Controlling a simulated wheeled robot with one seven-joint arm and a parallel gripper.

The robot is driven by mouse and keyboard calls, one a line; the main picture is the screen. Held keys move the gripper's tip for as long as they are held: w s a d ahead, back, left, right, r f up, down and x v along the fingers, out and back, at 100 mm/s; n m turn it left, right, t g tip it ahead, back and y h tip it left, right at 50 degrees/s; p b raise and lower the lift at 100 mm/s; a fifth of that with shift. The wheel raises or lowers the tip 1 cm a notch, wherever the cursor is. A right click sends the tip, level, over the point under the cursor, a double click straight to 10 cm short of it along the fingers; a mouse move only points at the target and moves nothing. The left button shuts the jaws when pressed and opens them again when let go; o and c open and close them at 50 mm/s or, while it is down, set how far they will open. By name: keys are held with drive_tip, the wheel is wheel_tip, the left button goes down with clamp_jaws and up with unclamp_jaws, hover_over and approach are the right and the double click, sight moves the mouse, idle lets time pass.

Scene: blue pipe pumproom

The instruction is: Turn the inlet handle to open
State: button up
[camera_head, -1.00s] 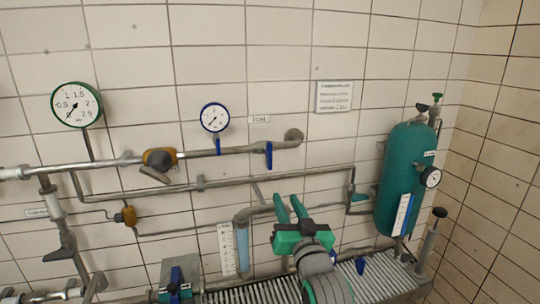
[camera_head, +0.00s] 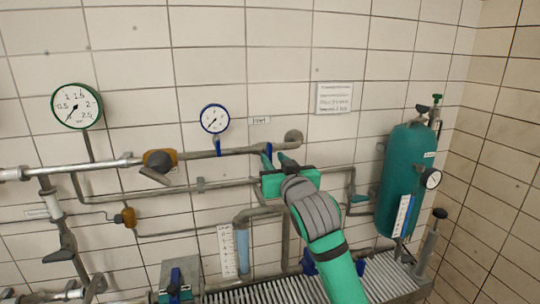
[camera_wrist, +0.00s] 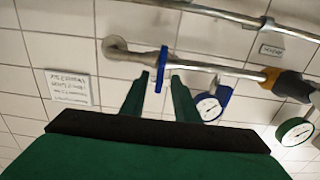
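The inlet handle is a thin blue lever (camera_head: 268,149) on the grey pipe (camera_head: 240,152), near its right end and below a small label (camera_head: 260,120). In the wrist view my gripper (camera_wrist: 160,78) is open, with a gap on each side of the lever. Whether a finger touches it I cannot tell.
A blue-rimmed gauge (camera_head: 214,118) with a blue lever is left of the handle. A yellow-and-black fitting (camera_head: 158,161) and a green-rimmed gauge (camera_head: 76,105) are further left. A teal tank (camera_head: 400,180) stands right. A lower pipe (camera_head: 225,184) runs below the inlet pipe.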

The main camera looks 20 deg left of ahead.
sight(271, 155)
drive_tip(key=shift+x, duration=2.25)
clamp_jaws()
